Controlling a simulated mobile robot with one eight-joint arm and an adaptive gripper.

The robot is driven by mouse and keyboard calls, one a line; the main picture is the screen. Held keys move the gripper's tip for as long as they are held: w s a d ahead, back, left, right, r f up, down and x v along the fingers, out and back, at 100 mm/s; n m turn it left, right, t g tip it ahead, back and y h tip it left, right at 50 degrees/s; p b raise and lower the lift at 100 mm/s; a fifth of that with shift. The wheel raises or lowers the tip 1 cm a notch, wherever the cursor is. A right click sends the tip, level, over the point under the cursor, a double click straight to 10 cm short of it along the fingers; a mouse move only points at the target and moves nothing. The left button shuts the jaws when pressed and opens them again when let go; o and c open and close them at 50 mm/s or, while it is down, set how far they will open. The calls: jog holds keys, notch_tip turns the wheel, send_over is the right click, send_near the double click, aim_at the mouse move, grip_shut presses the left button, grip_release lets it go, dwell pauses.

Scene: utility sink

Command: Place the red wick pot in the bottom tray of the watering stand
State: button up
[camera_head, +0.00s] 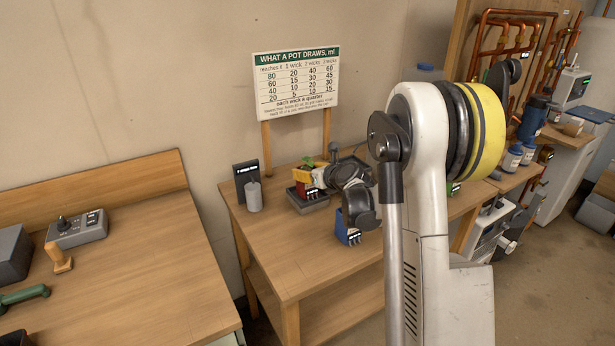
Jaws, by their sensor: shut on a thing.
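The red wick pot (306,190) is at the left end of my gripper (319,178), which is shut on it. Whether this tray is the bottom one of the watering stand is unclear.
A grey cylinder (254,197) and a black display (246,178) stand at left. A sign (296,82) on posts rises behind. The table's front left (285,255) is clear.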

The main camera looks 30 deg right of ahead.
jog(key=shift+f, duration=0.2)
jog(key=o, duration=1.3)
jog(key=shift+r, duration=0.1)
